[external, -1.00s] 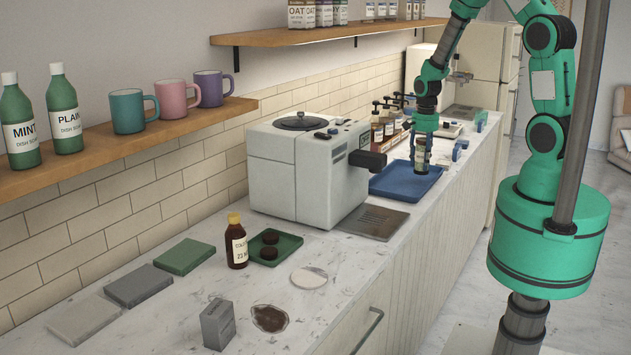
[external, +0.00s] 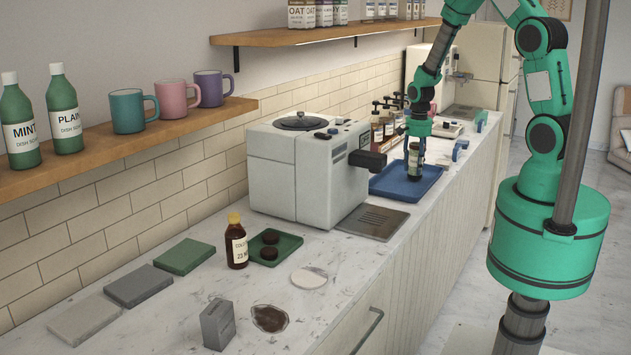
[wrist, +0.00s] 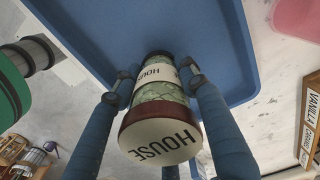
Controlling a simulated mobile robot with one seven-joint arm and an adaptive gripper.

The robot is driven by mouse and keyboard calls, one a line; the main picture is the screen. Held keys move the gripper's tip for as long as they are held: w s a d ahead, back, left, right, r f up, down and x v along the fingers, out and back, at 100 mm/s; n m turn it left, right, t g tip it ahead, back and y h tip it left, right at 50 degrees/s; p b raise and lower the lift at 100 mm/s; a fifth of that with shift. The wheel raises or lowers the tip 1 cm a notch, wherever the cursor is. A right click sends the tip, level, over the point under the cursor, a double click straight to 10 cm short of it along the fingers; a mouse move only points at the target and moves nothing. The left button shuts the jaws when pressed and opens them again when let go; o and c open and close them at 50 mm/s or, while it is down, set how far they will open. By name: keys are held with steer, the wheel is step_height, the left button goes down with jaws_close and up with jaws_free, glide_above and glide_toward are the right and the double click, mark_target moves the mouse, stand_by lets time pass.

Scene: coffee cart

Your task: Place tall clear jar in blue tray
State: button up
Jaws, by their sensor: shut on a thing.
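The tall clear jar (external: 415,160) has a white "HOUSE" label, greenish contents and a dark-rimmed lid with a white top; in the wrist view the jar (wrist: 158,92) lies between my two blue fingers. My gripper (external: 413,172) is shut on it and holds it about upright within the blue tray's outline. The blue tray (external: 428,181) sits on the counter, right of the white machine; it also shows in the wrist view (wrist: 100,25). I cannot tell whether the jar's base touches the tray floor.
The white machine (external: 290,175) stands just left of the tray, with its dark handle reaching toward it. Several pump bottles (external: 378,128) stand along the wall behind. A metal drip plate (external: 373,221) lies in front of the tray. The tray's visible floor is otherwise bare.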

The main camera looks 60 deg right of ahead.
mark_target(417, 144)
steer(key=shift+f, duration=0.5)
steer(key=shift+f, duration=0.15)
steer(key=o, duration=1.5)
steer(key=shift+o, duration=0.2)
step_height(417, 144, up, 12)
steer(key=shift+r+p, duration=0.15)
steer(key=shift+p, duration=0.25)
